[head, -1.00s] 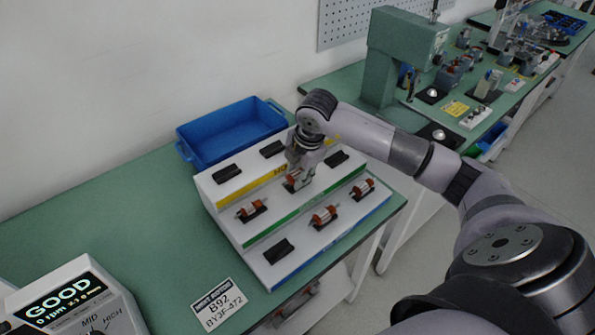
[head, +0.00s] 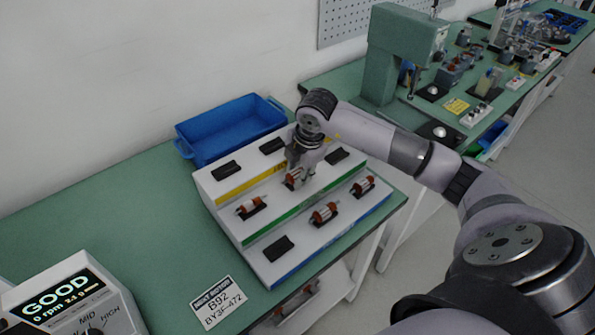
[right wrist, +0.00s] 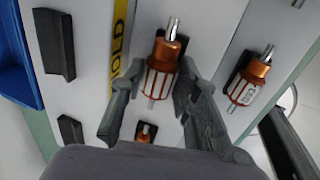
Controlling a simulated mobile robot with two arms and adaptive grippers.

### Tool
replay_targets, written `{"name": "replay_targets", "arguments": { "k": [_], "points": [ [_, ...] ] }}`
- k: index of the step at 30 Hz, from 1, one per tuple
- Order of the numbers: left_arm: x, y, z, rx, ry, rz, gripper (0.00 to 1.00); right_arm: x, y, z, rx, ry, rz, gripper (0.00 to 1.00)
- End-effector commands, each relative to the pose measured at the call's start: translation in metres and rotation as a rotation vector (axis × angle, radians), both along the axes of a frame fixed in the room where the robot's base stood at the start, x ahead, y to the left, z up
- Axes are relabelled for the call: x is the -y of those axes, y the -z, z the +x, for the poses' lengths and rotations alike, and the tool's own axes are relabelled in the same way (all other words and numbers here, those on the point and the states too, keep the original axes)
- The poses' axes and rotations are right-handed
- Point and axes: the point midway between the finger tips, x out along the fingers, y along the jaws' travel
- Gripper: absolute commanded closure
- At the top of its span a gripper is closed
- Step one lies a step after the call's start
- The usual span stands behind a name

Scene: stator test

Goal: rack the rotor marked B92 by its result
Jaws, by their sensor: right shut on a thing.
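My right gripper (head: 297,177) is shut on an orange-and-white rotor (right wrist: 161,75) with a steel shaft, at the middle cradle of the rack's middle row. I cannot tell whether it rests fully in the cradle. The white stepped rack (head: 222,226) has yellow, green and blue strips. A second rotor (head: 250,206) lies left in the middle row. Two more rotors (head: 324,213) (head: 362,187) lie in the front row. The tester (head: 62,303) reads GOOD. No mark is legible on the held rotor. My left gripper is not in view.
Empty cradles show at the back row (head: 227,170), the middle row's right (head: 338,155) and the front row's left (head: 278,248). An empty blue bin (head: 230,132) stands behind the rack. The green bench (head: 120,215) is clear to the left.

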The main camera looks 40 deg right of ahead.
Motion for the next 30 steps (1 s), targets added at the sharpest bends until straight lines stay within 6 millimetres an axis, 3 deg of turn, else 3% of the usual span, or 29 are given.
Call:
{"name": "replay_targets", "arguments": {
  "k": [5, 6, 16, 25, 30],
  "points": [
    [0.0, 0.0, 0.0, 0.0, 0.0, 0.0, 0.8, 0.0, 0.001, -0.001, -0.002, 0.0, 0.001, 1.0],
    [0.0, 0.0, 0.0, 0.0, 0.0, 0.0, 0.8, 0.0, 0.001, -0.001, -0.003, 0.0, 0.001, 0.7],
    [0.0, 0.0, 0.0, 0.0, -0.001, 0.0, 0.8, 0.0, 0.001, -0.001, -0.003, 0.0, 0.001, 0.48],
    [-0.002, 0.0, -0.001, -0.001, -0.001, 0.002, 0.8, 0.0, 0.001, -0.001, -0.004, 0.0, 0.0, 0.47],
    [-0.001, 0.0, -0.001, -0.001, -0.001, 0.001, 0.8, 0.0, -0.016, -0.004, 0.001, -0.001, 0.0, 0.47]
  ]
}}
